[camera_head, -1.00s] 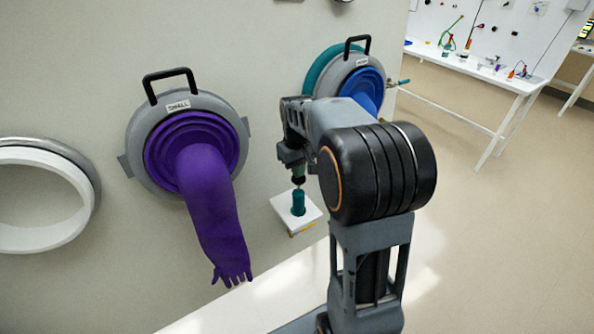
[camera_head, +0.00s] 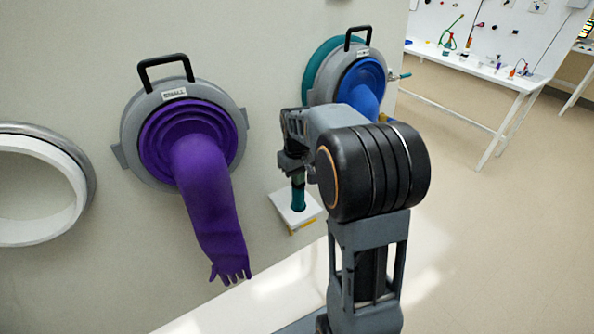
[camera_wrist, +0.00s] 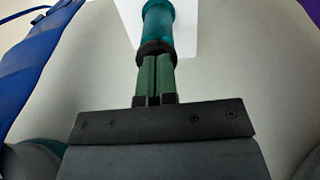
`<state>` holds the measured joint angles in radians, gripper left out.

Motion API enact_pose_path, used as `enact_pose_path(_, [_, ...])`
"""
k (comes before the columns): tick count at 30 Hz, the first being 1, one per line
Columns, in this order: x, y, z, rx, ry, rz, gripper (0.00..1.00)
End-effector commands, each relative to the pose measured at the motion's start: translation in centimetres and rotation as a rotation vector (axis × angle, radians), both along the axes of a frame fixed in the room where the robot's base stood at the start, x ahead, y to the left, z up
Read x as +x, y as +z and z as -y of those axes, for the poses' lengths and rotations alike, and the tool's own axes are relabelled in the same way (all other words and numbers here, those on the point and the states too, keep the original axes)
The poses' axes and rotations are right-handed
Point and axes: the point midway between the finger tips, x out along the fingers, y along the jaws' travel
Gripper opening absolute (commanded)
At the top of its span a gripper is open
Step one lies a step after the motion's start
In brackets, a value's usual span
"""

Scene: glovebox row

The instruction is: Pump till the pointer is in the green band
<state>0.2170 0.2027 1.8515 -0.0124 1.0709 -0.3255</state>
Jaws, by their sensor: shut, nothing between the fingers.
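The pump is a teal upright cylinder (camera_head: 298,201) standing on a small white shelf (camera_head: 283,213) on the grey wall in the camera_head view. It also shows at the top of the wrist view (camera_wrist: 159,28), with a black cap at its near end. My gripper (camera_head: 298,179) points down directly above the pump. In the wrist view its two green fingers (camera_wrist: 154,62) are together, with their tips at the black cap and nothing between them. No pump rod shows between cap and cylinder. No gauge, pointer or green band can be made out in either view.
A purple glove (camera_head: 207,205) hangs from its grey port to the left of the shelf. A blue glove (camera_head: 366,95) hangs from a port behind my arm. A white ring port (camera_head: 20,242) is at far left. The floor at right is clear up to a white table (camera_head: 490,70).

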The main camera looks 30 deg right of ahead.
Motion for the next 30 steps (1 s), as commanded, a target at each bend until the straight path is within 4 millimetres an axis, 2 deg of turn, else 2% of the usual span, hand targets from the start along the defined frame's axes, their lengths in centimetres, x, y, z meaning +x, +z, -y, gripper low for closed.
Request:
enact_pose_path(7, [-0.3,-0.6,-0.1,0.004,0.0,-0.019,0.0])
enact_pose_path(11, [-0.3,0.2,-0.1,0.005,0.0,-0.019,0.0])
enact_pose_path(14, [-0.3,1.7,-0.1,0.004,0.001,-0.016,0.0])
enact_pose_path(18, [-0.3,4.8,-0.2,0.002,0.002,-0.008,0.0])
enact_pose_path(20, [-0.2,5.2,-0.2,0.001,0.002,-0.004,0.0])
enact_pose_path(30, [-0.2,11.5,-0.3,0.001,0.002,-0.001,0.0])
